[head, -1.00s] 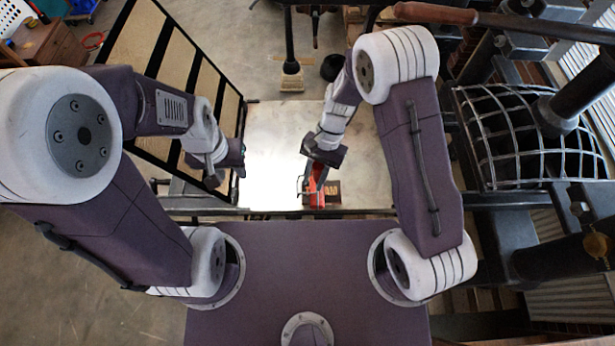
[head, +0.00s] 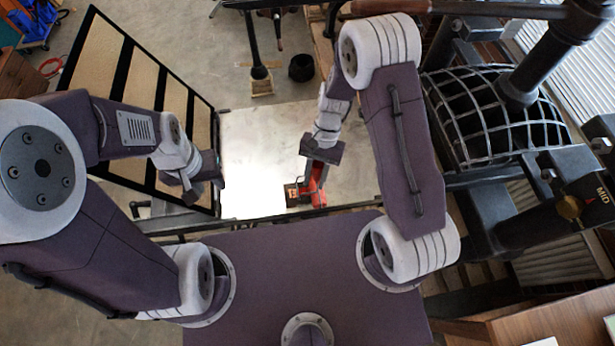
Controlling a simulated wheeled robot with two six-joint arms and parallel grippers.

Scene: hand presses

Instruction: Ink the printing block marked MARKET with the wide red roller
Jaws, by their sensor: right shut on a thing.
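The wide red roller (head: 313,183) is over the pale metal table near its front edge. My right gripper (head: 318,160) is shut on the roller from above; its fingers are mostly hidden by my own wrist.
The metal table (head: 250,150) is mostly bare. A black slatted rack (head: 150,90) stands along its left side. A press with a domed metal cage (head: 495,115) stands at the right. A dark post (head: 258,60) stands behind the table.

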